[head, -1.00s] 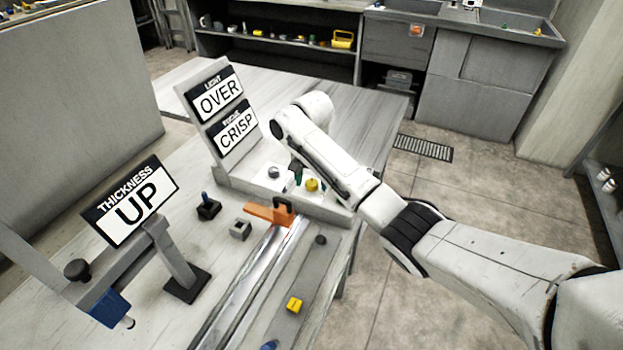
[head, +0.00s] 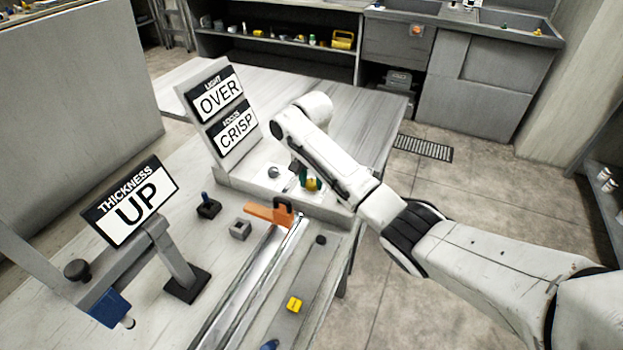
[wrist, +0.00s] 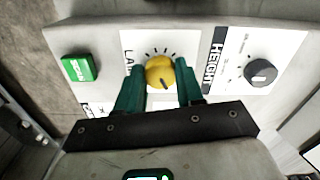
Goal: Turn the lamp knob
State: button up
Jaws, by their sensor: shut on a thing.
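The yellow lamp knob (wrist: 160,72) sits on a white dial plate with tick marks and a label partly hidden, starting "LA". Its dark pointer mark faces toward the lower right in the wrist view. My gripper (wrist: 159,68) has its two green fingers on either side of the knob, shut on it. In the head view the knob (head: 311,186) is small and partly covered by my gripper (head: 310,178). The "LIGHT" sign (head: 219,96) reads "OVER".
A black height knob (wrist: 262,71) is right of the lamp knob, and a green button (wrist: 80,68) is left. The "CRISP" focus sign (head: 236,134) and "UP" thickness sign (head: 131,202) stand on the bench. An orange clamp-like part (head: 268,212) lies on the rail nearby.

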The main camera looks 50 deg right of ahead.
aim_at(312, 183)
jog(key=shift+r+n, duration=0.1)
jog(key=shift+n, duration=0.2)
jog(key=n+p, duration=0.2)
jog(key=shift+n, duration=0.4)
jog(key=shift+n+p, duration=1)
jog(key=shift+n, duration=1.2)
jog(key=o, duration=1)
jog(key=shift+o, duration=0.2)
notch_tip(312, 183, up, 11)
